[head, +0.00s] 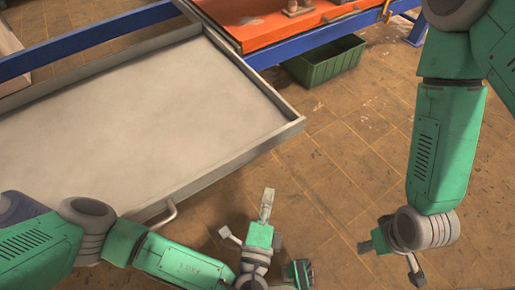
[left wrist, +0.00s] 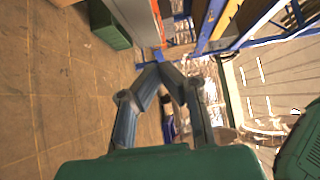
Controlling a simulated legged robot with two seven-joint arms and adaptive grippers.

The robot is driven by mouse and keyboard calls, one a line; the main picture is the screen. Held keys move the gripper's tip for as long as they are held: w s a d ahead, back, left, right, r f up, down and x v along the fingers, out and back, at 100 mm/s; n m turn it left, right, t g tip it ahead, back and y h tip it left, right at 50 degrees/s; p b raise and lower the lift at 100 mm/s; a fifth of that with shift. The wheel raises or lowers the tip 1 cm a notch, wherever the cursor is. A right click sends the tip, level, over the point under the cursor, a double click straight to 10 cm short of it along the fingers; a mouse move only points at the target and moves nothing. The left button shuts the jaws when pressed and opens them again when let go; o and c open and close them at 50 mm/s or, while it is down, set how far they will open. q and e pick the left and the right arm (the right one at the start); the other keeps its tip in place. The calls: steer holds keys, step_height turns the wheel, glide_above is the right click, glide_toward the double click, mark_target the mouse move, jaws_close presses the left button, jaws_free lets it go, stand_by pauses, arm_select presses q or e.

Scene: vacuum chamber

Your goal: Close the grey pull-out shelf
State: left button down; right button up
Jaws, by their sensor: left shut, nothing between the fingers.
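The grey pull-out shelf (head: 290,131) is a wide, shallow tray, extended towards me on the left of the head view. Its front handle (head: 160,215) is a bent metal bar, partly behind my left arm. My left gripper (head: 267,190) is right of the handle, beyond the shelf's front edge and apart from both in the picture. Its fingertips meet in the left wrist view (left wrist: 158,68), with nothing between them. My right gripper (head: 390,262) hangs at lower right, away from the shelf; its fingers are partly hidden and their opening is unclear.
An orange surface (head: 290,25) and blue beams (head: 330,36) stand behind the shelf. A green bin (head: 325,62) is on the floor beneath them; it also shows in the left wrist view (left wrist: 110,25). The tiled floor (head: 335,150) right of the shelf is clear.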

arm_select(q)
steer(key=b, duration=0.3)
glide_toward(266, 141)
steer(key=w+d, duration=0.3)
steer(key=d, duration=0.1)
steer(key=w+a, duration=0.1)
steer(key=w+a+b, duration=0.1)
steer(key=shift+w+n+y, duration=0.3)
steer(key=shift+w+y, duration=0.1)
steer(key=shift+w+a, duration=0.25)
steer(key=shift+w, duration=0.1)
steer(key=shift+d+r, duration=0.1)
steer(key=shift+d, duration=0.15)
